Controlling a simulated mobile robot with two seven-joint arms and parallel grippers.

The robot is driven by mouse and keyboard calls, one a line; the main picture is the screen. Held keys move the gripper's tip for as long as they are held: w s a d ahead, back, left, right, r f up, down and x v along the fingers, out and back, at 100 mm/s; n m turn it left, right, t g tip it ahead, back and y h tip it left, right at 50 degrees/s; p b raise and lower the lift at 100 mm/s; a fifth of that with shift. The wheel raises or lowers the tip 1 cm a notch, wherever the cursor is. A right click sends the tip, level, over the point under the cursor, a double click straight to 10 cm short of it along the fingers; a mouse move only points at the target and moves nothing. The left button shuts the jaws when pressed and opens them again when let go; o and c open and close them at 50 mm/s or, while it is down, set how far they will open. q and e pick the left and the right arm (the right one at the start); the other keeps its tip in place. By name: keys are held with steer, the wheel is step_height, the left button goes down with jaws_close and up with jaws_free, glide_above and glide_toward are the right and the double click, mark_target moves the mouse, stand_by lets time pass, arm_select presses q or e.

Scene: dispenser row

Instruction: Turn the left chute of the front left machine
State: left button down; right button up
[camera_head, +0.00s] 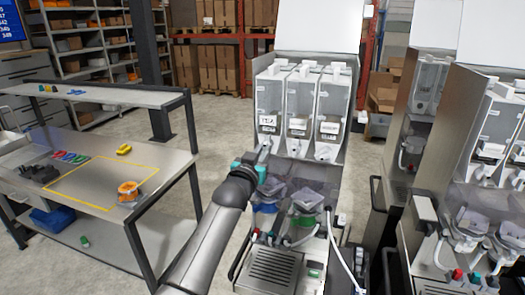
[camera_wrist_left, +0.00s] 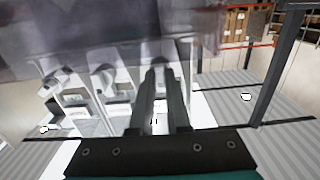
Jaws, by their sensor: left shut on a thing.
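The front left machine (camera_head: 280,228) stands in the middle of the head view, with three clear canisters side by side in its upper part. The left canister (camera_head: 270,98) has a label on its front. My left gripper (camera_head: 264,153) is at the front of the machine, just below this canister. My right gripper is not in view.
A second machine (camera_head: 480,150) stands close on the right. A steel table (camera_head: 100,225) on the left holds an orange item (camera_head: 128,191) and a yellow marked area. Floor is free between table and machine.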

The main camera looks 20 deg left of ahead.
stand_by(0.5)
arm_select(q)
steer(key=c, duration=0.9)
jaws_free()
steer(key=shift+s, duration=0.1)
steer(key=s, duration=0.5)
steer(key=s+b, duration=0.1)
steer(key=s, duration=0.4)
steer(key=s+b, duration=0.1)
steer(key=s, duration=0.4)
steer(key=shift+a, duration=0.25)
